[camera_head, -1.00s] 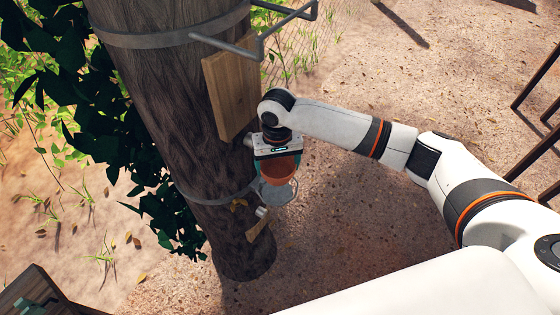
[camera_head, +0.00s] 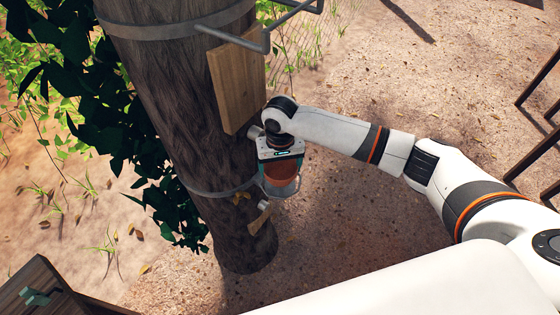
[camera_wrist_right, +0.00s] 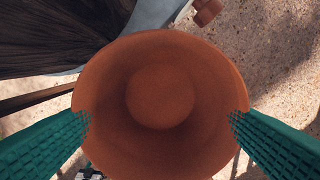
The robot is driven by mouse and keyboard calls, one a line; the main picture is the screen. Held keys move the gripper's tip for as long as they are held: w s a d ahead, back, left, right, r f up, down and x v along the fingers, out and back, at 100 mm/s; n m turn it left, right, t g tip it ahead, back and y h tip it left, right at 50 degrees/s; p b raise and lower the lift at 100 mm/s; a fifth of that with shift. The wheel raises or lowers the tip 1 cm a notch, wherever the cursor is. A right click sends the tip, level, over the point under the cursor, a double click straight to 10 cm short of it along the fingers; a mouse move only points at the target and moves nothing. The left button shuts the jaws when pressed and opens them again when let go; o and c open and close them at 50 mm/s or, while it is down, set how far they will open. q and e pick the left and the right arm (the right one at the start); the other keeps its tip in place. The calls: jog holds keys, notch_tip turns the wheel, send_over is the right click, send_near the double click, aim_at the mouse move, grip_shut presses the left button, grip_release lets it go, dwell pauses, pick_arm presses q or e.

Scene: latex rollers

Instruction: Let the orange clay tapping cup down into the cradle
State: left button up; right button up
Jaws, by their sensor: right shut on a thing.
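The orange clay tapping cup (camera_head: 279,171) is in my right gripper (camera_head: 280,176) beside the trunk. In the right wrist view the cup (camera_wrist_right: 160,135) is seen from above, empty inside, with the two green finger pads (camera_wrist_right: 160,118) pressed on opposite sides of its rim. The wire cradle (camera_head: 298,186) is a grey ring fixed to the trunk by a metal band. In the head view the cup overlaps the ring; how deep it sits cannot be told. The cradle is mostly hidden in the right wrist view. My left gripper does not show.
The trunk (camera_head: 180,110) stands close on the left of my right gripper. A wooden board (camera_head: 236,85) is fixed to it above, with a metal bracket (camera_head: 265,38) higher up. A small wooden piece (camera_head: 260,217) sticks out below the cradle. Open ground lies to the right.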

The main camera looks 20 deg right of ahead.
aim_at(280, 178)
jog(key=shift+f+b, duration=0.35)
jog(key=shift+f, duration=1.4)
jog(key=o, duration=1)
jog(key=shift+c, duration=0.2)
jog(key=shift+r, duration=0.1)
